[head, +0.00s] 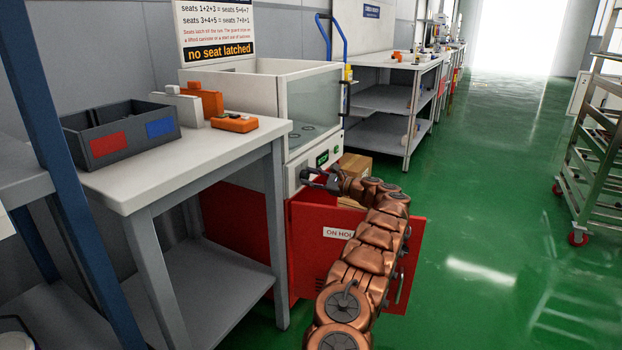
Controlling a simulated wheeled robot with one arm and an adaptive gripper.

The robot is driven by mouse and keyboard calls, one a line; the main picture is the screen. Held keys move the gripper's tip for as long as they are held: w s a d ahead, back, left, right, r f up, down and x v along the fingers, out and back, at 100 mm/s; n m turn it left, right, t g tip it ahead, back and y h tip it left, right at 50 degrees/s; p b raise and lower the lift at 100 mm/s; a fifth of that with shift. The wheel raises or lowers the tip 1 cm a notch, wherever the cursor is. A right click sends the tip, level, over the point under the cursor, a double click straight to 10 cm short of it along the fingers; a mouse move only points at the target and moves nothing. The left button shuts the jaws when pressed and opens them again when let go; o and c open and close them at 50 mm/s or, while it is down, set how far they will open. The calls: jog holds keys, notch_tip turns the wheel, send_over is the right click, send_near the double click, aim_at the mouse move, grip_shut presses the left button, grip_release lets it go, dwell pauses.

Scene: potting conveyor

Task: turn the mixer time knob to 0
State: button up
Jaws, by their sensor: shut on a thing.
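The mixer (308,112) is a white machine with a clear-sided upper housing, standing just past the end of the white table. Its front panel (293,172) carries a small green-lit display (322,158), whose digits are too small to read. My gripper (306,176) is at this panel, below and left of the display, with its fingers closed against the panel. The time knob is at the fingertips and mostly hidden by them, so its setting cannot be read.
A red door marked "ON HOLD" (337,233) stands below the panel, behind my arm. A cardboard box (355,165) sits beyond it. The white table (200,160) holds a grey bin (85,128) and orange items (234,123). Green floor is clear to the right, before a rack (592,150).

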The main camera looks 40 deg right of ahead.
jog(key=n+b, duration=0.1)
jog(key=n, duration=0.3)
jog(key=shift+f+n+b, duration=0.2)
jog(key=shift+n+b, duration=0.15)
jog(key=shift+n, duration=0.05)
jog(key=n+b, duration=0.2)
jog(key=n, duration=0.2)
jog(key=shift+n, duration=0.3)
jog(key=n+b, duration=0.2)
jog(key=n, duration=0.1)
jog(key=shift+n, duration=0.3)
jog(key=shift+r+n+b, duration=0.2)
jog(key=shift+n+b, duration=1.2)
jog(key=shift+n, duration=0.7)
jog(key=shift+r, duration=0.1)
jog(key=o, duration=1.1)
jog(key=shift+o, duration=0.2)
